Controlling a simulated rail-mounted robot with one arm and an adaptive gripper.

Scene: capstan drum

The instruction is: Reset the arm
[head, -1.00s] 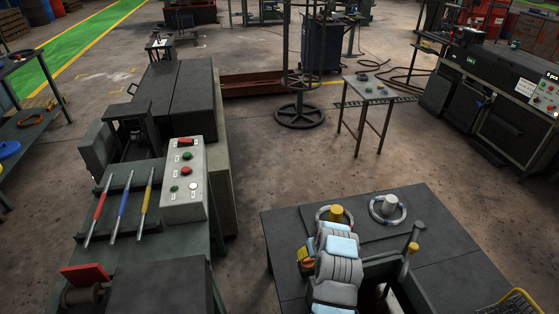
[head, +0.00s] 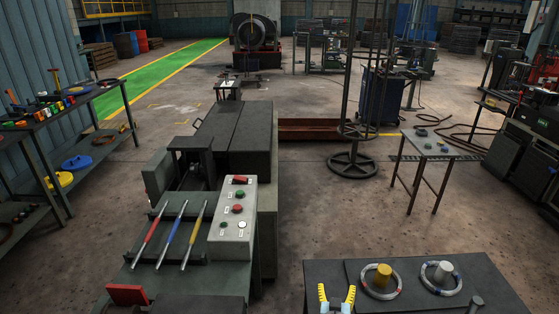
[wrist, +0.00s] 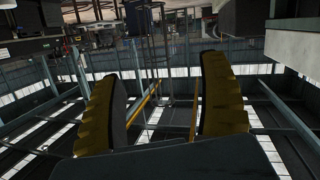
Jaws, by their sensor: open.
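My gripper (head: 337,295) shows at the bottom edge of the head view, with its two yellow-padded fingers pointing up and apart. It is in front of the left part of a dark table (head: 425,268). In the wrist view, my gripper (wrist: 160,95) has its yellow ridged fingers wide apart with nothing between them. That view looks out past the fingers at roof beams and the hall upside down. The rest of my arm is below the head view's edge.
A control box (head: 232,222) and coloured levers (head: 172,236) stand left. A spoked wheel stand (head: 352,165) is ahead. Floor between the benches is clear.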

